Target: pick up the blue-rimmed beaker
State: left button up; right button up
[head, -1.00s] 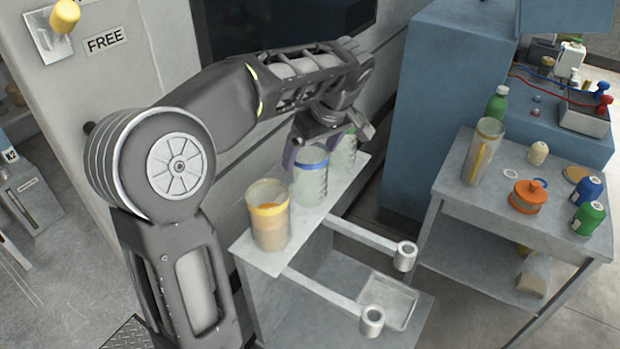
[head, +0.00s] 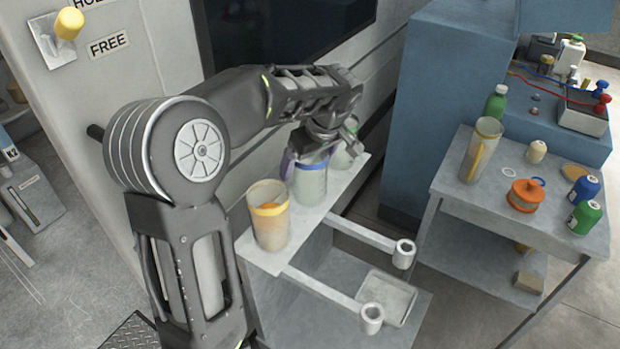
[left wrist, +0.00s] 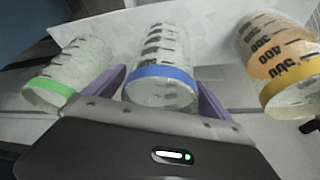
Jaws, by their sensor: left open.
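The blue-rimmed beaker (head: 310,182) stands upright on a narrow grey shelf, between an orange-banded beaker (head: 269,220) and a green-rimmed beaker (head: 342,156). My left gripper (head: 305,160) is over it, and its wrist hides the beaker's upper part in the head view. In the left wrist view the blue rim (left wrist: 163,73) lies between the two open purple fingers of my left gripper (left wrist: 160,85), one on each side. The green-rimmed beaker (left wrist: 70,70) is just outside one finger, the orange-banded beaker (left wrist: 278,60) outside the other. I cannot tell whether the fingers touch the glass. My right gripper is not in view.
Two arms with round cups (head: 404,252) stick out from the shelf (head: 262,262) toward the right. A grey side table (head: 450,184) at the right holds a tall beaker (head: 481,150), an orange pot (head: 526,194) and several bottles. A blue cabinet (head: 425,120) stands behind.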

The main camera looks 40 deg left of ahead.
pick_arm(q)
jog(key=c, duration=1.5)
notch_tip(320, 180, up, 10)
jog(key=shift+r+b, duration=0.1)
jog(key=shift+b, duration=0.5)
